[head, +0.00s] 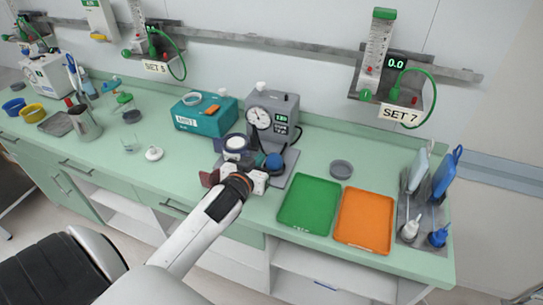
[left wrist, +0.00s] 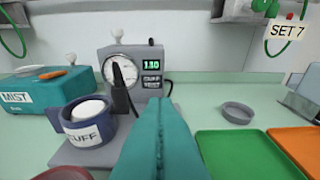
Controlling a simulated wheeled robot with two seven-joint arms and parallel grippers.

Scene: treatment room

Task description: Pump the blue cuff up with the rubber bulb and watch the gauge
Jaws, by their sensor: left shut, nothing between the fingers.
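The blue cuff (head: 236,143) is wrapped around a white cylinder on a grey base plate, and its label shows in the left wrist view (left wrist: 88,125). The gauge (head: 259,118) is a round white dial on a grey box behind; in the left wrist view the dial (left wrist: 121,70) has a dark needle and sits left of a green number display (left wrist: 152,62). A dark red rounded thing (head: 208,179), perhaps the rubber bulb, lies at the plate's front left, partly hidden. My left gripper (head: 264,161) is shut and empty over the plate; its teal fingers (left wrist: 160,140) hide part of it.
A teal MIST box (head: 203,119) stands left of the gauge box. A green tray (head: 309,204), an orange tray (head: 364,221) and a grey dish (head: 341,169) lie to the right. A holder with blue and white tools stands at the far right. The SET 7 unit hangs above.

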